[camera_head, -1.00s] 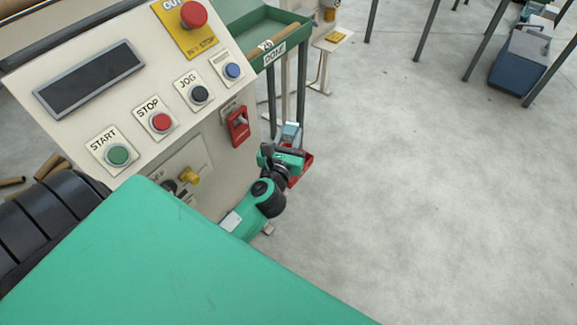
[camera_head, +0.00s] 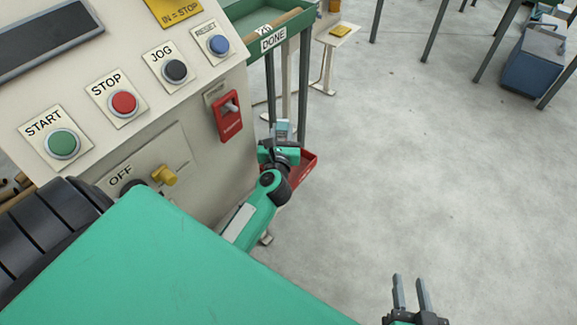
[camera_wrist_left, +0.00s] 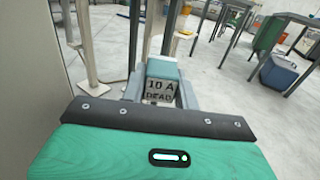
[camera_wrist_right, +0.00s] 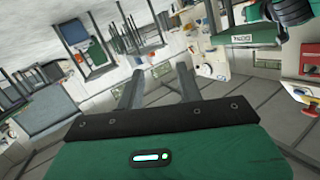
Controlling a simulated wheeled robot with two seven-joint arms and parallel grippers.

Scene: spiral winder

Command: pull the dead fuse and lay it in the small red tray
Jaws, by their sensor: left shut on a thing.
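The dead fuse (camera_wrist_left: 160,90), a pale block with a teal top marked "10 A DEAD", sits between the fingers of my left gripper (camera_head: 283,132). This gripper is shut on it, in the air beside the right side of the machine cabinet. The small red tray (camera_head: 306,168) shows in the head view just beyond and below the left gripper, partly hidden by it. I cannot tell whether the fuse is above the tray. My right gripper (camera_head: 411,293) is at the bottom right of the head view. Its fingers are apart and empty, as the right wrist view (camera_wrist_right: 158,88) also shows.
The sloped control panel (camera_head: 140,65) carries START, STOP, JOG and RESET buttons. Below it are a yellow-handled switch (camera_head: 163,176) and a red switch (camera_head: 229,120). A green DONE rack (camera_head: 262,60) stands behind. The floor to the right (camera_head: 420,180) is open.

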